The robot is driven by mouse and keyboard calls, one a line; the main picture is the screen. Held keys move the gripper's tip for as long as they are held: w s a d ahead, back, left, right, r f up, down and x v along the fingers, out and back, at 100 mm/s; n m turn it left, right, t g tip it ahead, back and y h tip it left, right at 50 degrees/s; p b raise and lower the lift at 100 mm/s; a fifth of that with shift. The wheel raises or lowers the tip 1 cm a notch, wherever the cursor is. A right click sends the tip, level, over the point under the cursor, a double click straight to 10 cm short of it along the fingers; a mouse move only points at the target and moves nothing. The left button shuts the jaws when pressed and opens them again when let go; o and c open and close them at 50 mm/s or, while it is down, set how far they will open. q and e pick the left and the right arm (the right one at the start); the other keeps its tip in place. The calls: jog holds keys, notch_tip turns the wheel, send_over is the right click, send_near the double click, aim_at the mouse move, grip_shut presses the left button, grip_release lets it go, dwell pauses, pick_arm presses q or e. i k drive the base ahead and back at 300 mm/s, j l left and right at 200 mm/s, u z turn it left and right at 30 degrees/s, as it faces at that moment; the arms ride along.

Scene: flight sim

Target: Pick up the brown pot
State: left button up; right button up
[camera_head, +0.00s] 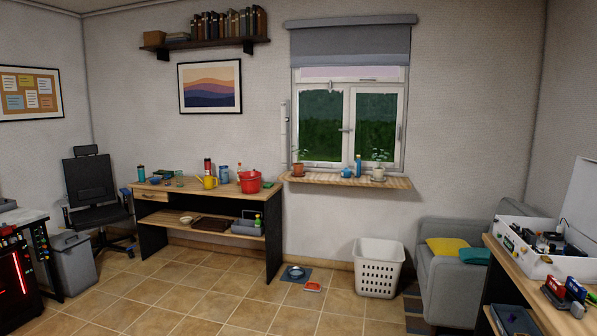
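A brown terracotta pot (298,170) with a small plant stands upright at the left end of the wooden windowsill (345,181), across the room. A paler pot (378,174) with a plant stands on a saucer farther right on the same sill. Neither of my grippers shows in the head view. Nothing is seen touching the brown pot.
A wooden desk (200,195) with a red cooking pot (249,183) and a yellow watering can (209,182) stands left of the window. A white laundry basket (379,270), a bowl (295,272) and a red dish (312,287) are on the floor below. The tiled floor in front is clear.

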aim_at(297, 167)
jog(key=i+j+u, duration=0.1)
jog(key=i, duration=3.55)
